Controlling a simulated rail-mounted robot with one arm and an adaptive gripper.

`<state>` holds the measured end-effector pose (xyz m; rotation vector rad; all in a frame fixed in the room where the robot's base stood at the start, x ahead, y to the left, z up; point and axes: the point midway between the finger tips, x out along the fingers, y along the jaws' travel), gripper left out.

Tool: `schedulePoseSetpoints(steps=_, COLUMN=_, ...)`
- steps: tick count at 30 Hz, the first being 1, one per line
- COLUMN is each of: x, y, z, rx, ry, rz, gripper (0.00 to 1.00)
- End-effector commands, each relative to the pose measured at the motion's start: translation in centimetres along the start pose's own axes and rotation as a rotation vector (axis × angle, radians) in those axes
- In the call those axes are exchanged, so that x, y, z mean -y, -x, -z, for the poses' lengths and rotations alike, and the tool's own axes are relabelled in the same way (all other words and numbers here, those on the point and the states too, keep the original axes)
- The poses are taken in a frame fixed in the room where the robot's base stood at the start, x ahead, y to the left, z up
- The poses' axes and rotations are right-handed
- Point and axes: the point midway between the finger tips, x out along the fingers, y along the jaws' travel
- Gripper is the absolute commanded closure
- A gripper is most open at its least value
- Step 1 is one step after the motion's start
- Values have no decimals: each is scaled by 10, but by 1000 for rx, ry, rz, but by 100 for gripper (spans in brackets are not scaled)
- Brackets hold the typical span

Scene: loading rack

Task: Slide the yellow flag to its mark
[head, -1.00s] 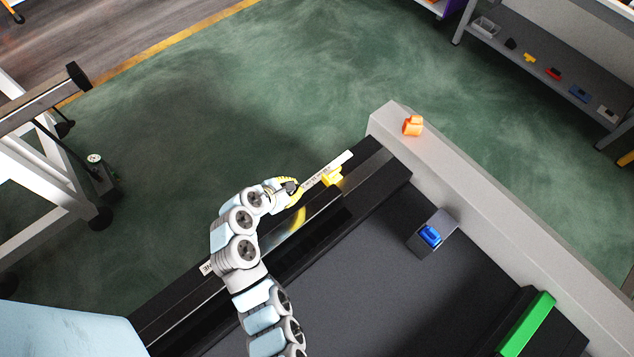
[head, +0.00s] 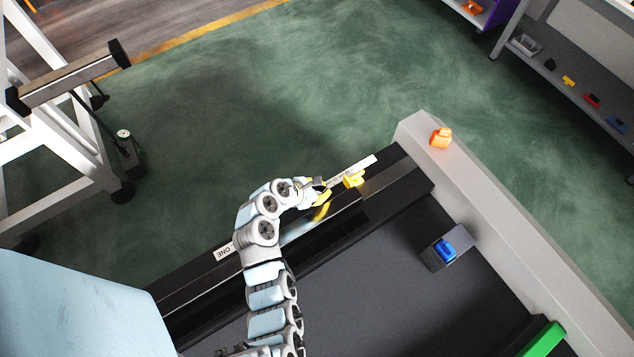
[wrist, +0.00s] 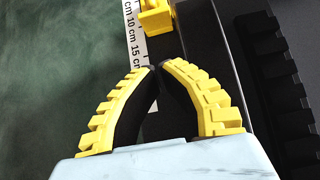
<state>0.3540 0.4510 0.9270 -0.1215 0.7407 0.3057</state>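The yellow flag (head: 354,180) is a small block on the dark rail, close to the far end of a white scale strip. In the wrist view the flag (wrist: 155,18) sits ahead of the fingertips, beside the strip's centimetre marks. The white scale (head: 345,171) runs along the rail's edge; its marks show in the wrist view (wrist: 133,40). My gripper (wrist: 158,67) has its yellow-backed fingers curved together, tips nearly touching and nothing seen between them. It is apart from the flag, on its near side along the rail. I cannot make out a target mark.
A label reading ONE (head: 226,252) is on the rail's near part. A grey wall (head: 490,215) with an orange piece (head: 441,137) on top stands beyond the rail's end. A blue piece (head: 446,250) in a dark holder and a green bar (head: 543,340) lie right.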

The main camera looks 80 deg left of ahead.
Motion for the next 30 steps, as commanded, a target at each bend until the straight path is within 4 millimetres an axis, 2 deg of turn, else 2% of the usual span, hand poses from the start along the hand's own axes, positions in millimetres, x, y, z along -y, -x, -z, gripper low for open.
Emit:
schedulePoseSetpoints(steps=9, x=0, y=-32, z=-1, rx=-1, ry=0, rz=0, gripper=100)
schedulePoseSetpoints(steps=15, x=0, y=-49, z=-18, rx=-2, ry=0, rz=-1, gripper=100)
schedulePoseSetpoints(steps=21, x=-1, y=-58, z=-27, rx=0, ry=-2, rz=-1, gripper=100)
schedulePoseSetpoints(steps=30, x=-1, y=-60, z=-28, rx=0, ry=-1, rz=-2, gripper=100)
